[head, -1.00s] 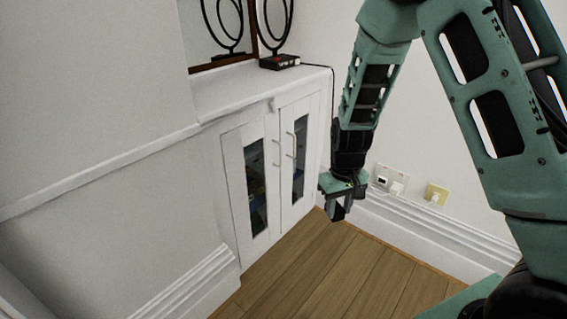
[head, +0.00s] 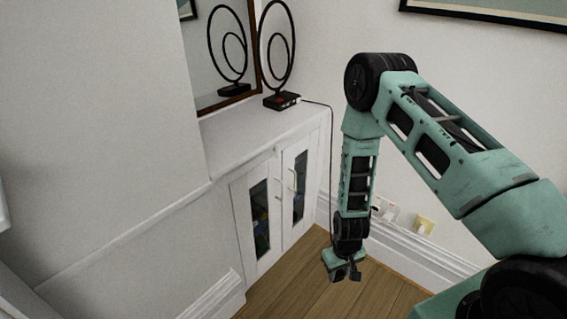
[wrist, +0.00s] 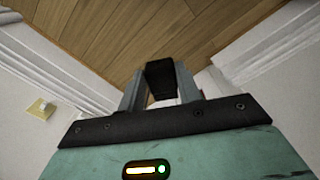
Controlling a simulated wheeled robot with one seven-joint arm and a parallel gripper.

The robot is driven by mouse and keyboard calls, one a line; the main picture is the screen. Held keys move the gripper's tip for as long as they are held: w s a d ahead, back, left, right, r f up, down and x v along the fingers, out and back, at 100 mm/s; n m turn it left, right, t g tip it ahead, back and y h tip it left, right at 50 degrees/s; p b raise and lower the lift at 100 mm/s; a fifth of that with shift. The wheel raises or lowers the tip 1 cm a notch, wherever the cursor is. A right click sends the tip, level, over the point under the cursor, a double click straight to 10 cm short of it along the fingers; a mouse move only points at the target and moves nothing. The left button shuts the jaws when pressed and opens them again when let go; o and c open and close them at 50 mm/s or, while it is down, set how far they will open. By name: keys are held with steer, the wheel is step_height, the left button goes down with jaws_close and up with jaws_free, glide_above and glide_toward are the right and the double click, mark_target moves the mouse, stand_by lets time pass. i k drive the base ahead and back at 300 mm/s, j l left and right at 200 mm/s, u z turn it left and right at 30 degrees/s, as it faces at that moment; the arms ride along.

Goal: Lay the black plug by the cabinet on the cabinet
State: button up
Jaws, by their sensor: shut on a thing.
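The white cabinet (head: 245,143) stands against the wall at the centre left in the head view, its top mostly bare. My gripper (head: 347,276) hangs low over the floor, to the right of the cabinet's front and below its top. In the wrist view my gripper (wrist: 161,82) is shut on the black plug (wrist: 160,76). The plug sits between the two grey fingers, with wooden floor behind it. In the head view the plug is too small to make out clearly.
A black ring-shaped ornament (head: 283,99) stands at the back of the cabinet top, before a framed mirror (head: 226,60). A thin black cord runs from it down the wall. Wall sockets (head: 424,224) and skirting are behind my arm. The left cabinet top is clear.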

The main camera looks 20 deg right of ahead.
mark_target(307, 109)
steer(key=i+l+u, duration=0.1)
steer(key=i+l, duration=0.55)
steer(key=i+l+u, duration=0.1)
steer(key=i+l, duration=0.5)
